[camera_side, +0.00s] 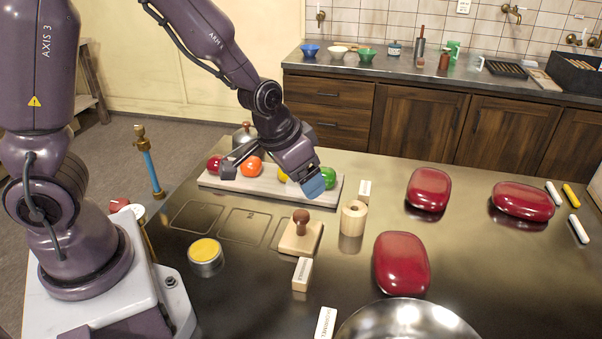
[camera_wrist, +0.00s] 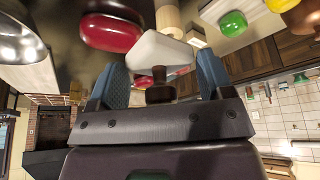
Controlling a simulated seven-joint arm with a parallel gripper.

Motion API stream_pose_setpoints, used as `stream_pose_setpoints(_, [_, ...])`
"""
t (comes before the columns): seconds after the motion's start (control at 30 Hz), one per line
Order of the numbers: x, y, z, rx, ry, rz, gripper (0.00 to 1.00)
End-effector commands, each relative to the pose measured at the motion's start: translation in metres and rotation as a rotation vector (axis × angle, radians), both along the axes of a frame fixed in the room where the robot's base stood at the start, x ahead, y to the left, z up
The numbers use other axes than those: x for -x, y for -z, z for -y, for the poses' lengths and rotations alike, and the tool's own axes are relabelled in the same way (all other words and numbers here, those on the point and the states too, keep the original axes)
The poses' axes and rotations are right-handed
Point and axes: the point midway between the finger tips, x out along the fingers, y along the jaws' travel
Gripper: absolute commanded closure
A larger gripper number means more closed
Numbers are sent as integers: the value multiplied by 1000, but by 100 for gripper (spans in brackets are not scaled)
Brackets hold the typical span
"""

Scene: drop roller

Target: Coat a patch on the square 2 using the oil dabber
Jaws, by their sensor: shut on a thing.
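The oil dabber, a pale block with a brown knob (camera_side: 300,235), shows below my gripper (camera_side: 312,185) in the side view, over the right end of a row of outlined squares. In the wrist view the dabber (camera_wrist: 158,52) sits between the blue fingers of my gripper (camera_wrist: 160,72), knob toward the palm. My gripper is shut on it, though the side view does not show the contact. The middle outlined square (camera_side: 245,227), likely square 2, lies bare left of the dabber; its number is not readable. A round tin with a yellow top (camera_side: 206,253) stands in front of the squares.
A wooden cylinder (camera_side: 353,220) and a small labelled block (camera_side: 302,274) stand close to the dabber. A board (camera_side: 212,182) with coloured balls lies behind. Red glossy pads (camera_side: 401,264) and a metal bowl (camera_side: 405,320) occupy the right and front. Bare tabletop lies between them.

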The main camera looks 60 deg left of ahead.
Motion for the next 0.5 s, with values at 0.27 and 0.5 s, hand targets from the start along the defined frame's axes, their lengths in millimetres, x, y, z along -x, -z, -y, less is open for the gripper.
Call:
stream_pose_setpoints(0.27, [22, 33, -23, 0, -114, -7, 45])
stream_pose_setpoints(0.5, [41, 52, -38, -4, -331, -4, 45])
